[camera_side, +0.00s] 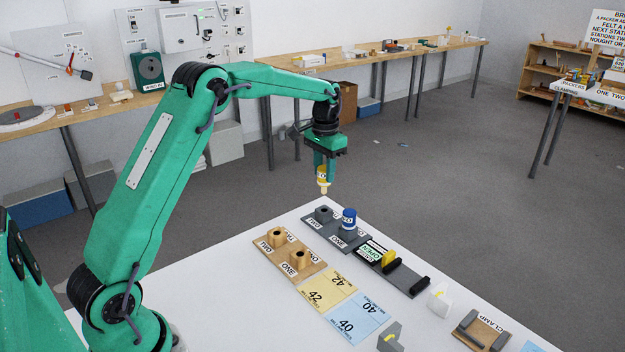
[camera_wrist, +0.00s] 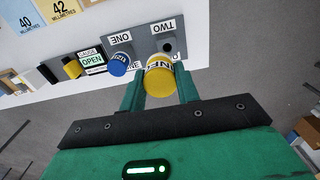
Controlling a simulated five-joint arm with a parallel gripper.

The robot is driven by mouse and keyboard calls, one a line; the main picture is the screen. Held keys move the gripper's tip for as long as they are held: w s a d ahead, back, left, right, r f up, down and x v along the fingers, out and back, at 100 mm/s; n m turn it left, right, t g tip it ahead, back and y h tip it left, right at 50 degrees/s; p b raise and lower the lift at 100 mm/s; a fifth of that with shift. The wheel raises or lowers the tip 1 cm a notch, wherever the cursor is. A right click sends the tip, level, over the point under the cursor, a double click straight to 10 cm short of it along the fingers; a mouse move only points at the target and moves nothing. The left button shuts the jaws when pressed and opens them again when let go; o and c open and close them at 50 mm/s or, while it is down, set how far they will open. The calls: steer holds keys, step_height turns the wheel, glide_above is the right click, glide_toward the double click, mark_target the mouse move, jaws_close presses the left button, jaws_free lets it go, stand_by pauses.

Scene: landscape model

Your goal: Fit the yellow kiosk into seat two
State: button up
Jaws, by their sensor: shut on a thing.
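My gripper (camera_side: 323,168) is shut on the yellow kiosk (camera_side: 322,184), a short yellow cylinder with a white lettered band and a narrower pale lower end. It hangs upright in the air past the table's far edge. In the wrist view the kiosk (camera_wrist: 160,82) sits between the two green fingers (camera_wrist: 160,90). A grey board (camera_side: 341,233) has two seats. Its seat two (camera_side: 323,212), a dark block with a hole, is empty; it also shows in the wrist view (camera_wrist: 168,46), just beyond the kiosk. A blue kiosk (camera_side: 348,219) stands in seat one.
A wooden board (camera_side: 281,269) with seats marked ONE and TWO is nearer me, both empty. The table's left side is clear.

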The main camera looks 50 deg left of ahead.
steer(key=shift+w+a+r, duration=0.25)
steer(key=shift+w+a, duration=0.4)
steer(key=shift+f, duration=0.2)
steer(key=shift+f, duration=2.65)
steer(key=shift+f, duration=2.1)
stand_by(0.3)
steer(key=o, duration=1.2)
steer(key=shift+r, duration=3.9)
